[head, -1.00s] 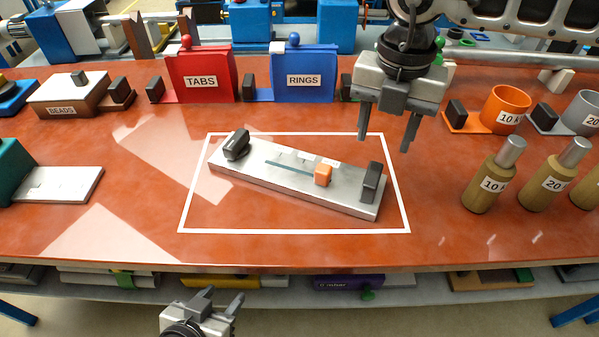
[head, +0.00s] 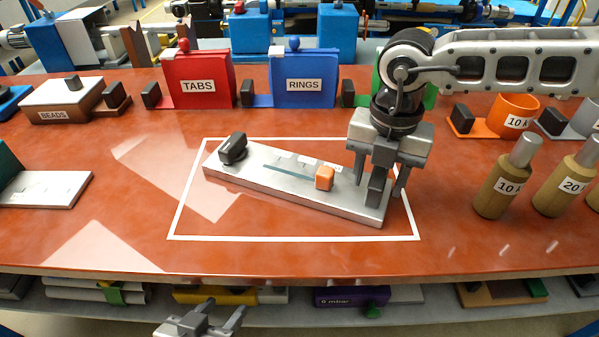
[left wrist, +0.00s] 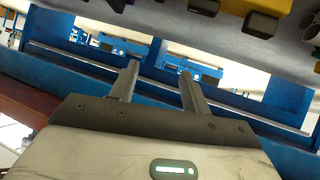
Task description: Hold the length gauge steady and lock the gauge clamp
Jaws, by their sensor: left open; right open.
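The length gauge (head: 290,197) is a silvery flat bar lying at a slant inside the white outline on the red table. A dark block (head: 233,149) stands at its left end. An orange block (head: 325,178), which looks like the gauge clamp, sits right of its middle beside a blue-grey line. A second dark block (head: 377,188) at the right end is partly hidden by my right gripper (head: 379,190). That gripper is open and points down, with its fingers on either side of this block; contact cannot be told. My left gripper (head: 222,312) is open and empty below the table's front edge, and shows in the left wrist view (left wrist: 158,82).
Red TABS (head: 198,80) and blue RINGS (head: 303,78) holders stand at the back, with a BEADS box (head: 62,100) at left. Labelled weights (head: 497,185) and an orange cup (head: 516,115) stand at right. The table front is clear. A shelf (head: 420,300) runs below.

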